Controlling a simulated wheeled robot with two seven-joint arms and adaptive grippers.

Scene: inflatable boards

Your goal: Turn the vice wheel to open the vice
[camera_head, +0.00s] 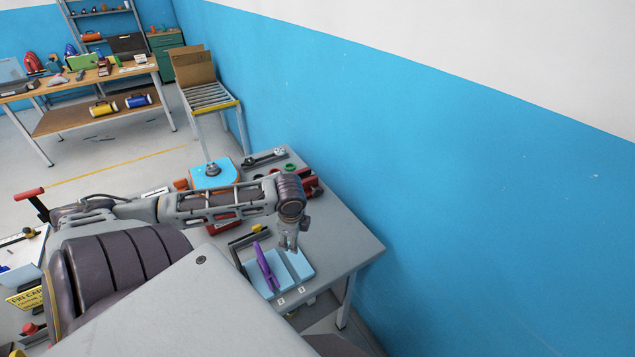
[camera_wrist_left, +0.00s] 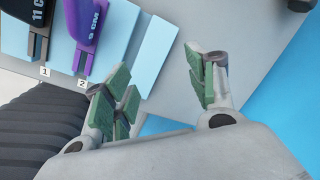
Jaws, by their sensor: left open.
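I cannot make out a vice wheel with certainty in either view. Dark red parts (camera_head: 312,187) show behind my left wrist on the grey workbench, partly hidden by my arm, and I cannot tell whether they belong to the vice. My left gripper (camera_head: 290,242) points down over the near right part of the bench, by the light blue blocks. In the left wrist view the left gripper (camera_wrist_left: 163,88) has its green-padded fingers spread apart with nothing between them. My right gripper is not in view.
A purple fin (camera_head: 267,265) marked 9 CM and a black fin (camera_wrist_left: 38,28) marked 11 CM stand by light blue blocks (camera_head: 299,264). A blue board (camera_head: 214,175) lies at the bench's far left. A blue wall (camera_head: 450,170) bounds the right. The bench's right end (camera_head: 345,240) is clear.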

